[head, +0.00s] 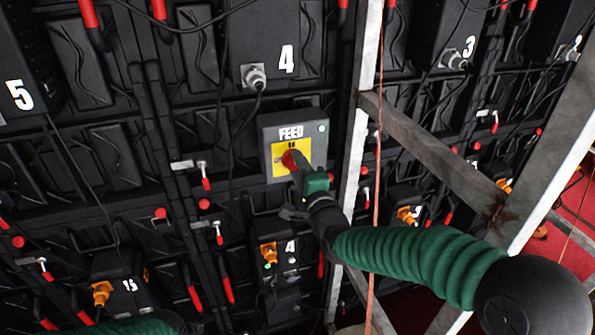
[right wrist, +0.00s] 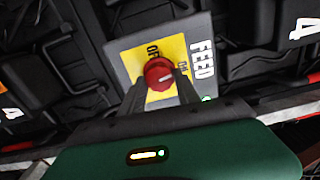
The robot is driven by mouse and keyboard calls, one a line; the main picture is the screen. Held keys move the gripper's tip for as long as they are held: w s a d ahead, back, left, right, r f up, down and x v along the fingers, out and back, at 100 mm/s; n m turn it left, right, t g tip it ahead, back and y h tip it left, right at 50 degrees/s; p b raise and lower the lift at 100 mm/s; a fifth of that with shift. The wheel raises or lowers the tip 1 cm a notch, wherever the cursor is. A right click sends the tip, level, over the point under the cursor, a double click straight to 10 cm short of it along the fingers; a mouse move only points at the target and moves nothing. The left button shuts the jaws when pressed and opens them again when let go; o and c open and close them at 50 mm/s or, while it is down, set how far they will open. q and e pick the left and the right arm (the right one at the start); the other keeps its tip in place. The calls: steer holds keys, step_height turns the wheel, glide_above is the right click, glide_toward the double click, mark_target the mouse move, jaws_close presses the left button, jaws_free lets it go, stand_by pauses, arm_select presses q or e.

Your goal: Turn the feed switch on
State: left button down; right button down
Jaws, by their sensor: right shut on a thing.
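The feed switch is a grey box (head: 266,160) with the word FEED and a yellow plate (head: 311,157), fixed to the back of the video wall. Its red knob (head: 291,158) sits on the plate; the knob also shows in the right wrist view (right wrist: 158,70), with a pale mark running roughly sideways toward the ON lettering. My right gripper (head: 297,166) is shut on the knob, one finger on each side, in the right wrist view (right wrist: 160,88). The gripper hides part of the plate in the head view. My left gripper is not in view.
A metal truss (head: 430,139) stands right of the box, with a thin reddish rope (head: 376,180) hanging beside it. Black cables and red-handled latches cover the wall around the switch. A unit with an orange connector (head: 268,253) is below the box.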

steer(key=shift+f+m, duration=0.3)
steer(key=shift+m, duration=0.8)
steer(key=shift+f+b, duration=0.1)
steer(key=shift+b, duration=0.2)
steer(key=c, duration=1.2)
jaws_free()
steer(key=shift+c, duration=0.2)
steer(key=o, duration=0.4)
steer(key=shift+d, duration=0.1)
steer(key=shift+c, duration=0.2)
steer(key=shift+r, duration=0.2)
steer(key=p+v, duration=0.1)
steer(key=v, duration=1.5)
steer(key=shift+s, duration=0.35)
